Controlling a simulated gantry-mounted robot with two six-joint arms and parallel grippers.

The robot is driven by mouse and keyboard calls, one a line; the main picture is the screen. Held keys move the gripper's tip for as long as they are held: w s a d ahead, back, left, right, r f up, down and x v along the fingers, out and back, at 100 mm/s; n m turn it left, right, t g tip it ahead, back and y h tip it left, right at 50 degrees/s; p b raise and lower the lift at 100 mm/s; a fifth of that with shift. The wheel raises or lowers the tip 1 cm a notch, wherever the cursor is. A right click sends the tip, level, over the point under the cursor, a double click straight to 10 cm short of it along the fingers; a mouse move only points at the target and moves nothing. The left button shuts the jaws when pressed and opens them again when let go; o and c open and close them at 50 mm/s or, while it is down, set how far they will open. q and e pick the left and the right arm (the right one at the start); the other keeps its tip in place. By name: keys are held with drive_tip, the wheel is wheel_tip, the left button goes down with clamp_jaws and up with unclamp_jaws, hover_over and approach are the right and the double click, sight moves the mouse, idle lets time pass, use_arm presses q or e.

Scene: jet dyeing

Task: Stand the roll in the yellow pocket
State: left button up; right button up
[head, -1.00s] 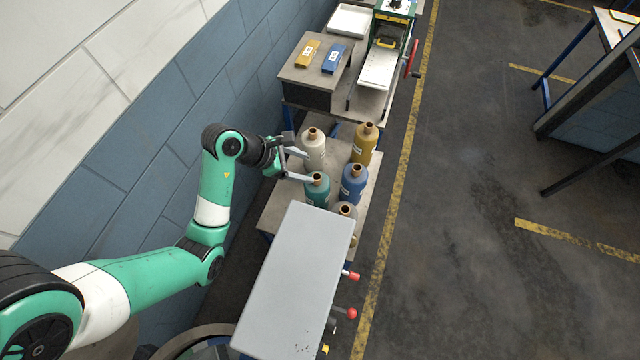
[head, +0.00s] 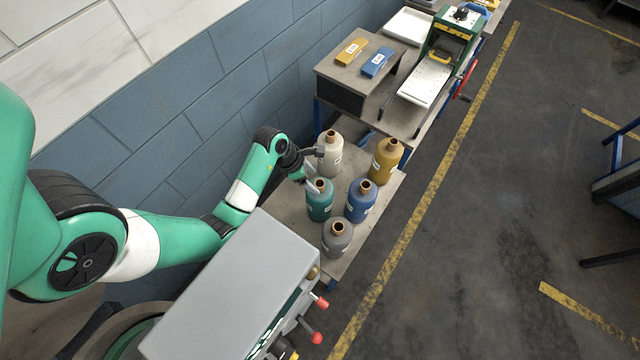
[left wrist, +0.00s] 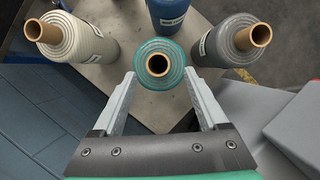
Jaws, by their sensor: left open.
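Several rolls with brown cores stand upright on a low table: a teal roll (head: 320,203), a white roll (head: 330,157), a mustard-yellow roll (head: 384,163), a blue roll (head: 360,203) and a grey roll (head: 337,240). My left gripper (head: 315,168) is open beside the teal and white rolls. In the left wrist view its two fingers (left wrist: 159,82) point along either side of the teal roll (left wrist: 160,70); I cannot tell whether they touch it. The white roll (left wrist: 85,40) and grey roll (left wrist: 225,45) flank it there. I cannot make out a yellow pocket. My right gripper is out of view.
A grey-topped machine (head: 230,285) with red-knobbed levers stands in front. Behind the rolls, a bench holds a yellow block (head: 351,50), a blue block (head: 377,62), a white tray (head: 409,26) and a green press (head: 452,40).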

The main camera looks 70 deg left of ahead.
sight(319, 183)
use_arm(q)
drive_tip(key=b+x, duration=0.1)
drive_tip(key=x, duration=0.4)
drive_tip(key=shift+w+f+b, duration=0.1)
drive_tip(key=shift+w+b, duration=0.1)
drive_tip(key=shift+b, duration=0.1)
clamp_jaws()
idle(1.1)
